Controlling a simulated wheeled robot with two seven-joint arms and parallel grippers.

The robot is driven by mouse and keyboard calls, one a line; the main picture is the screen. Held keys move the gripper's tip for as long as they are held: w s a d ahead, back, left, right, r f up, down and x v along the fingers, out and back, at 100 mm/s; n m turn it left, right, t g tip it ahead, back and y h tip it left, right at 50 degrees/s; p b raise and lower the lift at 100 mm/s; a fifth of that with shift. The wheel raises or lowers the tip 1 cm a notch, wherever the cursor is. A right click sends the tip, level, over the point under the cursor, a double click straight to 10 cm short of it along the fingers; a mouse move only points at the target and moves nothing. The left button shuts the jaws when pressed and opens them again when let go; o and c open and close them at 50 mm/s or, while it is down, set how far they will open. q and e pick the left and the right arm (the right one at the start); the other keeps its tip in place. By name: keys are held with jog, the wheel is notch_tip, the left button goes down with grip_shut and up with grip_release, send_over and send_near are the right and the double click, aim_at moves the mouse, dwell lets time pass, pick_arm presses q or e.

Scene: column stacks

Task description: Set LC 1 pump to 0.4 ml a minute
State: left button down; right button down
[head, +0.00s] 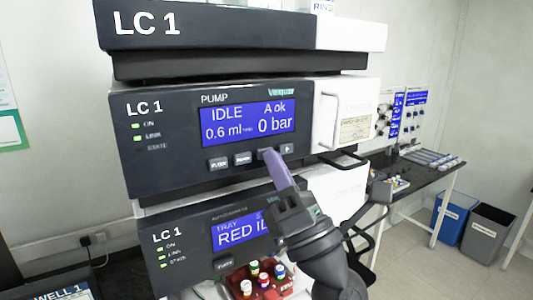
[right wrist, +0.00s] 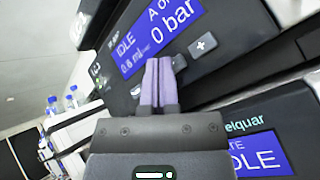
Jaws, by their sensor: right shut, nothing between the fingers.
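The LC 1 pump module (head: 180,155) is the dark unit in the upper middle of the head view. Its blue screen (head: 248,122) reads IDLE, A ok, 0.6 ml and 0 bar; the screen also shows in the right wrist view (right wrist: 150,42). Below it is a row of buttons. The two left ones and the plus button (right wrist: 203,46) show. My right gripper (head: 270,155) is shut and empty, its lilac fingertips at the button just left of plus and hiding most of it. I cannot tell whether they touch it. My left gripper is not in view.
Below the pump is the autosampler (head: 200,240), its screen partly covered by my right arm, with a red tray of capped vials (head: 265,285). A white handle (head: 329,122) stands out right of the pump panel. A bench (head: 433,172) and two bins are further right.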

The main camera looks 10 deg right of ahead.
jog(key=shift+w+a, duration=0.15)
jog(key=shift+w, duration=0.25)
dwell(0.6)
jog(key=shift+s+d, duration=0.3)
jog(key=shift+s, duration=0.5)
jog(key=s, duration=0.1)
jog(key=s+d+p, duration=0.1)
jog(key=s, duration=0.2)
jog(key=shift+s+d+p, duration=0.35)
jog(key=shift+d+m+h, duration=0.1)
jog(key=shift+m+h, duration=0.2)
